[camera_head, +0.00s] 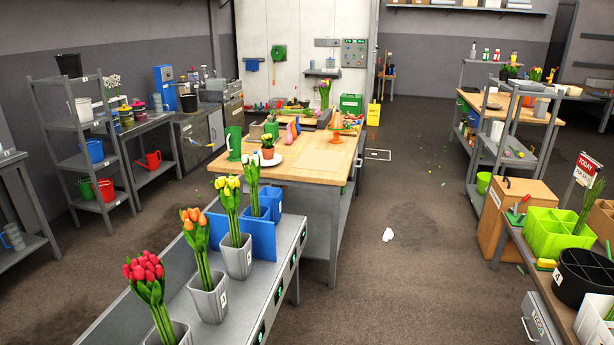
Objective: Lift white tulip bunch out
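The white tulip bunch (252,172) stands upright at the far end of the row on a grey metal bench (262,284). Its pale buds are at the top and its green stems run down behind a blue panel (256,240). The panel hides its foot, so I cannot tell fully what it stands in; a blue container (271,196) is right beside it. Yellow (229,188), orange (194,225) and red (144,272) tulip bunches stand nearer, in grey numbered pots. My gripper is not in view.
A wooden worktable (306,170) stands just behind the bench. On the right, a green divided crate (551,238) and a black numbered bucket (584,281) stand on another bench.

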